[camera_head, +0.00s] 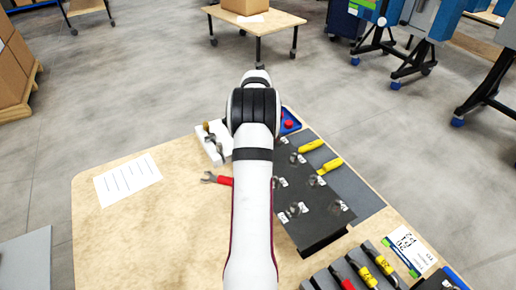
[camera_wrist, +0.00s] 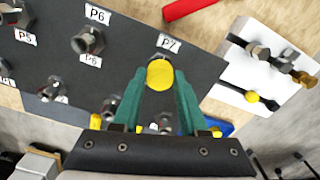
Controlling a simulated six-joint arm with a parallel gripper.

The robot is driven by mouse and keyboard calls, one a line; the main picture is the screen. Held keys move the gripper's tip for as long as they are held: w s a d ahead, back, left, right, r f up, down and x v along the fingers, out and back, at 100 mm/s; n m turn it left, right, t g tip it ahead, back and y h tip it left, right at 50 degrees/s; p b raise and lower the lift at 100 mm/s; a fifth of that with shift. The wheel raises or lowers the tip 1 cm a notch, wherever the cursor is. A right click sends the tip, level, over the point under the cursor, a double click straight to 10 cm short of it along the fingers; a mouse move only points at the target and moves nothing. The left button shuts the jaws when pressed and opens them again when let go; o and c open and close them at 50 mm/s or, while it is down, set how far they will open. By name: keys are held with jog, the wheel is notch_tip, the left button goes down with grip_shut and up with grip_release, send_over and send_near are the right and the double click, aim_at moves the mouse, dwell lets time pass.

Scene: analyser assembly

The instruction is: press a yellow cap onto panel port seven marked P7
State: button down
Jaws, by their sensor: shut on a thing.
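In the wrist view, the green fingers of my gripper (camera_wrist: 158,84) are shut on a round yellow cap (camera_wrist: 159,74). The cap is just below the P7 label (camera_wrist: 168,43) on the dark panel (camera_wrist: 122,54). A metal fitting shows behind the cap's upper edge, at port P7. I cannot tell whether the cap is seated on it or just in front. The P6 port (camera_wrist: 88,40) is a bare metal fitting to the left. In the head view my arm hides the gripper, the cap and part of the panel (camera_head: 318,226).
A white block (camera_wrist: 225,95) holds metal fittings and another yellow piece beside the panel. A red-handled wrench (camera_head: 218,180) lies near the panel. Yellow-handled tools (camera_head: 329,165) lie on its other side. A paper sheet (camera_head: 128,185) lies on the table's left; bare tabletop surrounds it.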

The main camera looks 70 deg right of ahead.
jog(key=shift+f, duration=0.45)
jog(key=shift+c, duration=1.8)
grip_release()
notch_tip(320, 180, up, 16)
jog(key=shift+f, duration=0.1)
